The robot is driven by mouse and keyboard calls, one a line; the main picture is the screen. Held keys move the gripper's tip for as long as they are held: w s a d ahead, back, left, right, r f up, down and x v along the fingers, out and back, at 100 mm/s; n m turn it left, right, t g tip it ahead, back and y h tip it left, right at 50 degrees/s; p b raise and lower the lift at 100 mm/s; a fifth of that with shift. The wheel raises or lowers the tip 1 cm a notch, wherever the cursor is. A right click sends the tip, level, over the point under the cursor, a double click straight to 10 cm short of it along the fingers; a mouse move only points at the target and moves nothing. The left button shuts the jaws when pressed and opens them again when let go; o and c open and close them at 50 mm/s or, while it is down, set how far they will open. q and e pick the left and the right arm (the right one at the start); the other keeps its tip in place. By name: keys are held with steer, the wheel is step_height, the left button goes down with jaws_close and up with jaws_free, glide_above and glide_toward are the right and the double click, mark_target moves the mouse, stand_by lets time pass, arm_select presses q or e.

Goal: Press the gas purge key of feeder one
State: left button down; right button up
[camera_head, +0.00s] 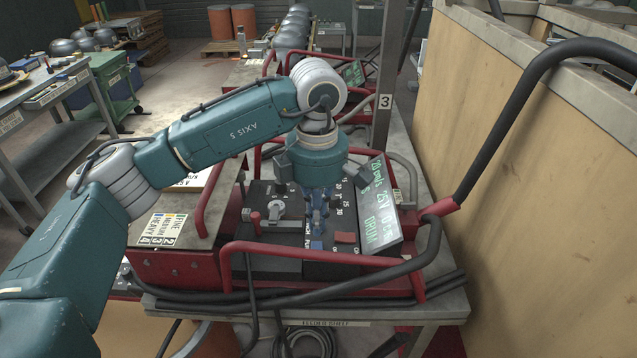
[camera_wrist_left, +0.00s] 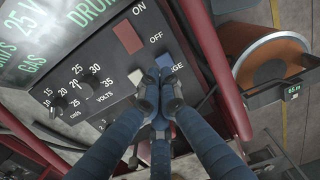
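The feeder's dark control panel (camera_head: 285,265) sits inside a red tube frame. A small blue key (camera_head: 316,245) lies near its front edge. In the left wrist view the blue key (camera_wrist_left: 164,61) is partly hidden by my fingertips, beside lettering ending in "GE". My left gripper (camera_head: 318,222) points down over the panel, just behind the key. My right gripper is in neither view.
A red rocker (camera_head: 345,237) marked ON and OFF is beside the key. A tilted green-lettered display (camera_head: 382,205) borders the panel on the right. A red rail (camera_head: 320,252) crosses the front.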

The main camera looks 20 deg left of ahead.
mark_target(318, 242)
arm_select(q)
step_height(318, 242, up, 10)
steer(key=b, duration=0.2)
steer(key=shift+f, duration=0.2)
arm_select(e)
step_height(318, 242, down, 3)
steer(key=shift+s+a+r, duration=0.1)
